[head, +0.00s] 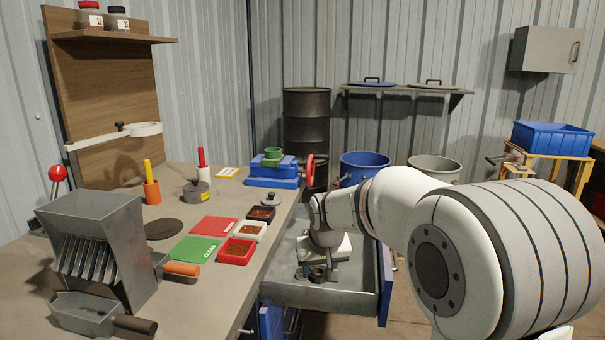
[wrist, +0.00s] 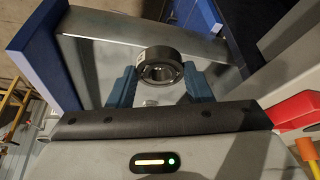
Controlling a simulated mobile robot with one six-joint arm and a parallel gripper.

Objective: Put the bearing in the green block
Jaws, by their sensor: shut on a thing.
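The bearing (wrist: 160,66) is a dark steel ring with a hollow centre. In the wrist view it sits between the two blue fingertips of my gripper (wrist: 160,84), which is shut on it. In the head view my gripper (head: 318,264) points down inside the open grey drawer (head: 315,292), low over its floor. Dark round pieces (head: 318,275) show under it there, too small to tell apart. A green round-topped piece (head: 273,153) sits on a blue stepped fixture (head: 272,181) at the bench's far right corner; its opening is not clear.
The drawer's walls stand around my gripper. The bench (head: 140,210) holds a red mat (head: 213,226), a green mat (head: 195,249), small trays of scrap (head: 237,251) and a grey slotted hopper (head: 95,240). A red handwheel (head: 308,168) stands beside the blue fixture.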

